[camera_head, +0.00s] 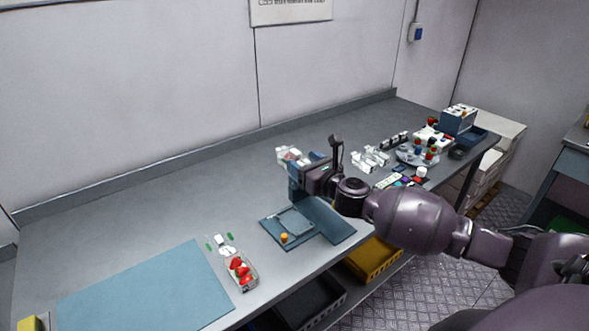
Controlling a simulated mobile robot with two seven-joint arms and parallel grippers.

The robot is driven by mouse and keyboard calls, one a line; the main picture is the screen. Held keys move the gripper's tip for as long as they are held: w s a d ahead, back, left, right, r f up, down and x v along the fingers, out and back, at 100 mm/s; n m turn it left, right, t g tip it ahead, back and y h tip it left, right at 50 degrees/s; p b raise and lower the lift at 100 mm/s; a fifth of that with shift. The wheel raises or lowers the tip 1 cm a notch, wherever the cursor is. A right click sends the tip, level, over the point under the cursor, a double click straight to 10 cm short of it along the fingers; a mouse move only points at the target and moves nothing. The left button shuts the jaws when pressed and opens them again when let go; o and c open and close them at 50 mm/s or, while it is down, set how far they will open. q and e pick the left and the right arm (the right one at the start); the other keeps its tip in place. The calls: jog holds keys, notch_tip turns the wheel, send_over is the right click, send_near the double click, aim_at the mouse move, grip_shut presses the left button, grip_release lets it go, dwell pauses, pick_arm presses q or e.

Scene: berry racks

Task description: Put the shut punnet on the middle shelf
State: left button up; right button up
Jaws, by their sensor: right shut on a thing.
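My right gripper (305,174) reaches in from the right over the middle of the bench. It is shut on a small pale punnet (289,154) with a hint of red inside, held above the bench top. The gripper and the small size hide much of it, and I cannot make out its lid. An open-looking clear punnet (243,284) with red strawberries stands on the bench at the front left, well apart from the gripper. I cannot pick out a middle shelf in this view. My left gripper is not in view.
A blue mat (140,290) lies front left. A blue-grey tray (272,232) with an orange item sits below my gripper. Several small items and a blue-and-white box (458,121) crowd the right end. A yellow crate (375,262) is under the bench. The back left is clear.

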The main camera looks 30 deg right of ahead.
jog(key=shift+d+r+h, duration=0.15)
jog(key=shift+r+h, duration=0.15)
jog(key=shift+r, duration=0.3)
jog(key=s+a+f+b, duration=0.1)
jog(key=s+a+f, duration=0.2)
jog(key=s+a, duration=0.3)
jog(key=s+a+f+b, duration=0.2)
jog(key=s+a+f, duration=0.2)
jog(key=a, duration=0.7)
jog(key=shift+s+a+f+m+h, duration=0.3)
jog(key=shift+s+m, duration=0.1)
jog(key=shift+s, duration=0.75)
